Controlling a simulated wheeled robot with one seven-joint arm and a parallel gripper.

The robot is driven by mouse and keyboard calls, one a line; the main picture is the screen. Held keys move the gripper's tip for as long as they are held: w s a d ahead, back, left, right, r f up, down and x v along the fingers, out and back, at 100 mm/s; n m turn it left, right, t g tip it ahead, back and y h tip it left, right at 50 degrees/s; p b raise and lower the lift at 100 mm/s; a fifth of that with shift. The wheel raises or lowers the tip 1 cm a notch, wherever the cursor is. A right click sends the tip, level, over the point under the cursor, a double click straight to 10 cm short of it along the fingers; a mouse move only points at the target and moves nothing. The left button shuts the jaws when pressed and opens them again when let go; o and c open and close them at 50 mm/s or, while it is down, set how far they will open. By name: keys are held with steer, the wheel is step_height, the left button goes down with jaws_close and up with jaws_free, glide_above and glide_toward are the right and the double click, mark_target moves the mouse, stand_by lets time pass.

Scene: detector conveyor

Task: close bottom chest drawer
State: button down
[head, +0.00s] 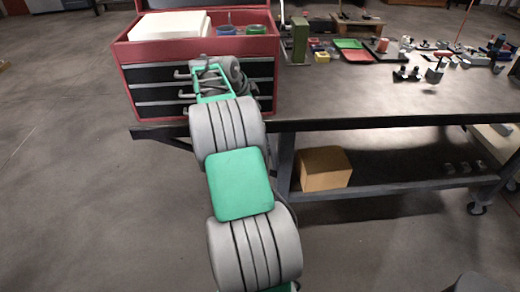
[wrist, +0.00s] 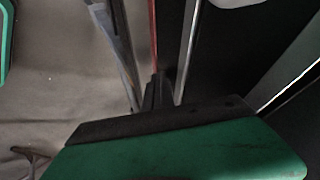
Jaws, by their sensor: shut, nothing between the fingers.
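The red tool chest (head: 195,48) stands on the left end of the workbench, with black drawers in its front. The bottom drawer (head: 155,110) is the lowest dark front; my arm covers part of it. I cannot tell how far it stands out from the chest. In the head view my arm reaches up to the drawer fronts, and its wrist hides the fingers. In the wrist view my gripper (wrist: 160,90) is shut and empty, its dark fingertips close to a pale metal edge (wrist: 187,50) and a red edge (wrist: 153,30). Contact there is unclear.
The workbench (head: 400,115) extends right, with a green block (head: 300,40), trays and small parts on it. A cardboard box (head: 323,168) sits on the lower shelf. The floor to the left is clear.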

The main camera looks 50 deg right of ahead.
steer(key=shift+a+f+b, duration=0.1)
steer(key=shift+a+b, duration=0.1)
steer(key=shift+b, duration=0.55)
steer(key=s+a+r+b, duration=0.1)
steer(key=s+a+r, duration=0.2)
steer(key=a+r, duration=0.5)
steer(key=shift+a+b, duration=0.3)
steer(key=shift+b, duration=0.05)
